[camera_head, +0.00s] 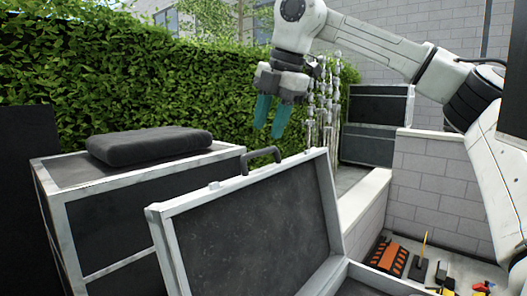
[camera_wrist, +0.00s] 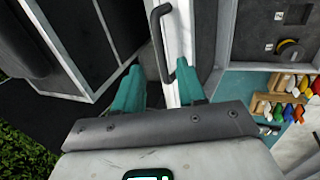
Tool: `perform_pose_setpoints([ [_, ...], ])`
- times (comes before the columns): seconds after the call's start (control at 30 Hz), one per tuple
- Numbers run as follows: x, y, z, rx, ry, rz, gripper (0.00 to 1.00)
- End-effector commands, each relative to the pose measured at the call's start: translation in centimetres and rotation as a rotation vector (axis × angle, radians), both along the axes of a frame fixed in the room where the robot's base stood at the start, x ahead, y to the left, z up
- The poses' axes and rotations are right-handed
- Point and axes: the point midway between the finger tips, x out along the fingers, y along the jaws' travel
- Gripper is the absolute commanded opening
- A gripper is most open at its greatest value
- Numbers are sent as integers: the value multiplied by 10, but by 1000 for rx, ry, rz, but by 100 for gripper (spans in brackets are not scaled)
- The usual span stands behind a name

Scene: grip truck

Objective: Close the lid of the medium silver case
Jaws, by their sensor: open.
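The silver case's lid (camera_head: 322,205) stands raised at a tilt in the foreground of the head view, its dark inner panel facing me. A black handle (camera_head: 262,157) sits on its upper edge. Part of the case's base (camera_head: 372,276) shows at the bottom right. My gripper (camera_head: 270,125) is open and empty, fingers down, above the lid's upper edge and apart from it in the head view. In the wrist view, the lid's silver edge (camera_wrist: 173,88) and handle (camera_wrist: 157,25) appear between and ahead of my teal fingers (camera_wrist: 159,80). The exact gap to the lid is unclear.
A large dark case (camera_head: 110,225) with a black cushion (camera_head: 148,144) on top stands left of the lid. Several coloured tools (camera_head: 385,255) lie at the lower right. A low brick wall (camera_head: 430,185) and another dark case (camera_head: 378,125) stand behind, beside a hedge.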

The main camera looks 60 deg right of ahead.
Motion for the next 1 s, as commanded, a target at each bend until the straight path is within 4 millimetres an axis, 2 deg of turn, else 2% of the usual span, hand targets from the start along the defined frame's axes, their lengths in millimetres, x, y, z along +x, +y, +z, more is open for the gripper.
perform_pose_setpoints([
  [0.03,3,0,-15,2,1,2,40],
  [0.2,11,-2,-39,1,1,1,40],
  [0.33,14,-3,-45,1,0,1,40],
  [0.6,15,-3,-45,0,0,0,39],
  [1.0,15,-3,-45,0,1,0,1],
])
